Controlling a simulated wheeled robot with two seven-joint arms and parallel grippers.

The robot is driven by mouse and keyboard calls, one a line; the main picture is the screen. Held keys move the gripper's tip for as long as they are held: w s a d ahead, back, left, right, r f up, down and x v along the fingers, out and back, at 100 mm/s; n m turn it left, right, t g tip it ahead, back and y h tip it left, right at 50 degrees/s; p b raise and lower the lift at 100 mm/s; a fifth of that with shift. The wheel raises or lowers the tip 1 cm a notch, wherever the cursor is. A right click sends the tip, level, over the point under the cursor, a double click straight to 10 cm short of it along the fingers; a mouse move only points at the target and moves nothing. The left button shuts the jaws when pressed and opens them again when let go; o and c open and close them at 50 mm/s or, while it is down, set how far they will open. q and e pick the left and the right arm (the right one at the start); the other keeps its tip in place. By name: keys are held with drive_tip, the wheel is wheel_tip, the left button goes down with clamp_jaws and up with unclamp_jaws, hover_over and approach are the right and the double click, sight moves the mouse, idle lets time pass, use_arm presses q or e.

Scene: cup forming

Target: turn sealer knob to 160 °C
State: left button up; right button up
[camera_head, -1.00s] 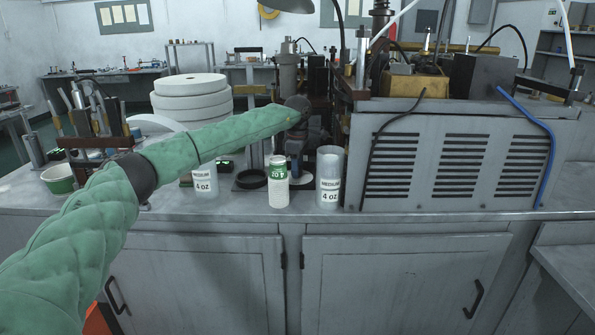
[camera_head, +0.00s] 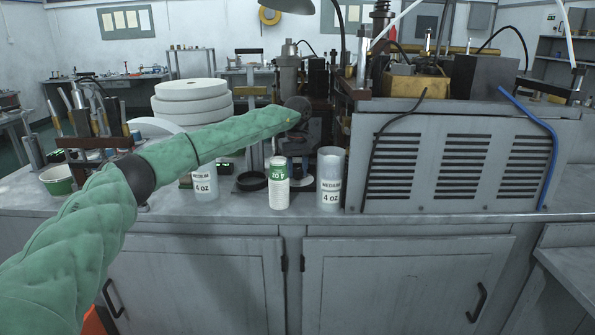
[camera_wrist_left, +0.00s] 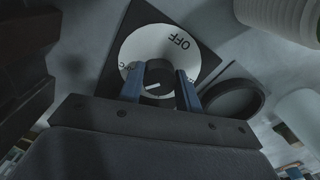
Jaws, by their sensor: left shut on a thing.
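The sealer knob (camera_wrist_left: 157,88) shows in the left wrist view, a dark round knob with a white pointer line. It sits on a white dial (camera_wrist_left: 150,45) marked "OFF", on a black square base; the other dial markings are too small or covered to read. My left gripper (camera_wrist_left: 160,84) has its two blue-grey fingers on either side of the knob and is shut on it. In the head view my left gripper (camera_head: 299,118) is at the back of the bench, where the knob is hidden behind it. My right gripper is not in view.
A black round dish (camera_head: 252,181), a green-and-white cup stack (camera_head: 278,183) and two clear "4 oz" tubes (camera_head: 330,178) (camera_head: 206,182) stand near the bench front, close to my left forearm. White rolls (camera_head: 191,100) are stacked behind. A vented machine box (camera_head: 455,158) fills the right.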

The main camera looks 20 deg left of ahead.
use_arm(q)
drive_tip(key=m, duration=0.2)
drive_tip(key=shift+r+m, duration=0.15)
drive_tip(key=shift+m, duration=1.15)
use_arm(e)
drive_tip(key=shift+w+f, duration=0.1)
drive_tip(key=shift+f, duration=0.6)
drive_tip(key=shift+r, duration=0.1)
use_arm(q)
drive_tip(key=o, duration=1)
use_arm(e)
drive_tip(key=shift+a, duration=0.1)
